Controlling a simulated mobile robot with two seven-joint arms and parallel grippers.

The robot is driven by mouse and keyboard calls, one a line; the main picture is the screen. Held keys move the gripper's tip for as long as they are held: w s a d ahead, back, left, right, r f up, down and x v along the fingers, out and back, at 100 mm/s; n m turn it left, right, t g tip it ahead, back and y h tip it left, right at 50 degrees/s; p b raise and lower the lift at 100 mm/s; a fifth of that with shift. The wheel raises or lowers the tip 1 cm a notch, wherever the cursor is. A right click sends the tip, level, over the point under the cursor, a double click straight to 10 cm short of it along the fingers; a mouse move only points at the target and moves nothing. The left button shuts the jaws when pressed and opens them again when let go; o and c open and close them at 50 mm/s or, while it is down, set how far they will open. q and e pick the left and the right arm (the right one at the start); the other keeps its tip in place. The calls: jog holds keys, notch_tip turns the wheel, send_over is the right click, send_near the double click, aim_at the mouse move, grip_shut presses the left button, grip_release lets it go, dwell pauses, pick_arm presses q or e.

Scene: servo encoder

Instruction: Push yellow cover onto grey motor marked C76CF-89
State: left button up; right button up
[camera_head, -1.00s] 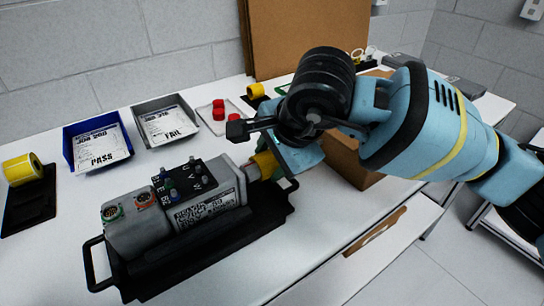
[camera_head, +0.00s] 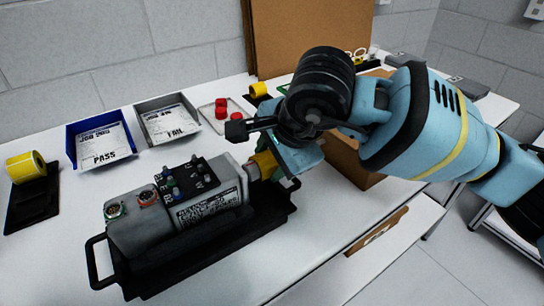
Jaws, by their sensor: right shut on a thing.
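The grey motor (camera_head: 205,208) lies in a black tray (camera_head: 215,255) at the front of the table, with printed text on its side that is too blurred to read surely. The yellow cover (camera_head: 265,164) is at the motor's right end, partly hidden by my right gripper (camera_head: 284,166). My right gripper is shut on the yellow cover, at the motor's end. I cannot tell how far the cover sits over the end. My left gripper is not in view.
Behind stand a blue PASS bin (camera_head: 100,141), a grey FAIL bin (camera_head: 168,120) and a clear tray with red caps (camera_head: 221,107). Yellow rolls stand at the left (camera_head: 26,167) and back (camera_head: 258,90). A cardboard box (camera_head: 350,165) is behind my right arm.

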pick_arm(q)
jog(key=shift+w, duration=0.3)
pick_arm(e)
jog(key=shift+s+a, duration=0.25)
jog(key=shift+a, duration=0.05)
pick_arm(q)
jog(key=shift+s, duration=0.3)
pick_arm(e)
jog(key=shift+s+a, duration=0.15)
jog(key=shift+a, duration=0.05)
jog(key=shift+s+a, duration=0.1)
jog(key=shift+a, duration=0.1)
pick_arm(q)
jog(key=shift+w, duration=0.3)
pick_arm(e)
jog(key=shift+s+a, duration=0.1)
dwell(0.5)
jog(key=shift+s+a, duration=0.1)
jog(key=shift+a, duration=0.05)
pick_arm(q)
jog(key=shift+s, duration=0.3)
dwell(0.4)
pick_arm(e)
jog(key=shift+s+a, duration=0.15)
dwell(0.3)
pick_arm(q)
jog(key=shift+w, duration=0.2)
